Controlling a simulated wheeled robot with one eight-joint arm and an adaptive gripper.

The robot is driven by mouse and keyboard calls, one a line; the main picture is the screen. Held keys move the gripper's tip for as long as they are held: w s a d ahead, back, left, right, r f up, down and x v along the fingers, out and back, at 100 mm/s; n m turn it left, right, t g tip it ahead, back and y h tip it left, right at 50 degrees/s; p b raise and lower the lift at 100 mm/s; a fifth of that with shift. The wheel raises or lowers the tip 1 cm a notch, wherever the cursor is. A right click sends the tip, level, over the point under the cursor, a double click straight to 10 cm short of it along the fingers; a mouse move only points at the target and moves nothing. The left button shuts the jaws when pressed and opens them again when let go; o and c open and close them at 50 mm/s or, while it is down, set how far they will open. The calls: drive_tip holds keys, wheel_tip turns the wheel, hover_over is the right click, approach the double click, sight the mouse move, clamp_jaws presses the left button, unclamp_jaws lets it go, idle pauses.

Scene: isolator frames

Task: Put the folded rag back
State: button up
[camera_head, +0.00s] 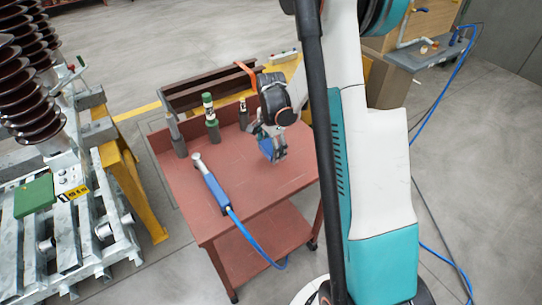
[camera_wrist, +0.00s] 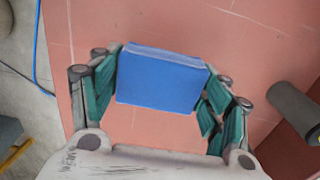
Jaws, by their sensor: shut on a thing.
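The folded rag is a blue block-like bundle. In the wrist view the rag (camera_wrist: 160,82) sits between the two green-padded fingers of my gripper (camera_wrist: 162,88), which is shut on it. In the head view the rag (camera_head: 267,148) is partly hidden by my gripper (camera_head: 272,152), over the back right part of the red cart's top (camera_head: 265,190). I cannot tell whether the rag touches the cart top.
A blue-handled tool (camera_head: 214,190) with a blue hose lies on the cart. A green folded item (camera_head: 35,195) lies on the metal frame at left. The cart's front right top is clear.

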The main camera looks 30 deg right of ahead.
sight(271, 146)
drive_tip(key=shift+f+b, duration=0.5)
drive_tip(key=shift+f, duration=1.15)
drive_tip(key=shift+f, duration=0.2)
drive_tip(key=o, duration=1.1)
drive_tip(key=shift+r, duration=0.15)
wheel_tip(271, 146, up, 12)
drive_tip(key=p, duration=0.4)
drive_tip(key=shift+p, duration=0.35)
